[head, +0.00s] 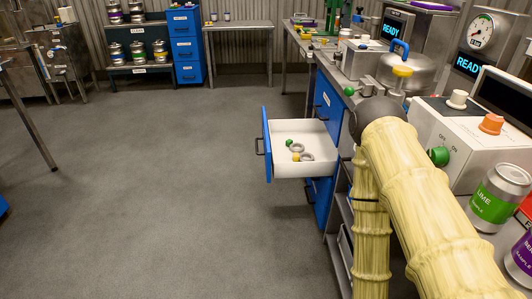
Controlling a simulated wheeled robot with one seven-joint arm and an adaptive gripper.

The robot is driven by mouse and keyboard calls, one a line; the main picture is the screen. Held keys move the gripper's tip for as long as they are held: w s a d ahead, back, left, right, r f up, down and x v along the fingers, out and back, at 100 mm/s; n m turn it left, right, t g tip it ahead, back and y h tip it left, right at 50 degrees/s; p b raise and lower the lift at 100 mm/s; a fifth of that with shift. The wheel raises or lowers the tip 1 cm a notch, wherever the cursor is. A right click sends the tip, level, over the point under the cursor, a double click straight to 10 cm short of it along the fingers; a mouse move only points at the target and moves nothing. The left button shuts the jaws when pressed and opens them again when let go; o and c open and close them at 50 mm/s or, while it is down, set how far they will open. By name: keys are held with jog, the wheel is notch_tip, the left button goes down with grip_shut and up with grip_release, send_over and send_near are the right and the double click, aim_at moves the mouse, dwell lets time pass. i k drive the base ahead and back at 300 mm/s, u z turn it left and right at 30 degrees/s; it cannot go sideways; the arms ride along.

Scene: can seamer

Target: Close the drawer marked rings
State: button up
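A drawer (265,150) with a blue front and a white inside stands pulled out to the left from a blue cabinet (327,105) under the right-hand bench. Its dark handle (259,146) is on the front, facing left. Inside lie grey rings (307,157), a green piece (289,142) and a yellow piece (295,158). No marking on the drawer can be read from here. My gripper does not show; thick bamboo-patterned arm links, which look like mine, fill the right side and hide part of the cabinet and bench.
The grey floor (160,190) left of the drawer is clear. The right bench carries a grey-white control box (459,140), a green-labelled can (497,195) and machines reading READY. At the back stand a blue drawer cabinet (187,45), a table (238,25) and a can shelf (137,68).

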aim_at(314, 134)
jog(key=u, duration=0.75)
jog(key=i, duration=1.05)
jog(key=z, duration=0.5)
jog(key=i, duration=0.65)
jog(key=z, duration=0.7)
jog(key=i, duration=0.5)
jog(key=u, duration=0.05)
jog(key=k, duration=1)
jog(key=u, duration=0.8)
jog(key=i, duration=0.5)
jog(key=z, duration=0.4)
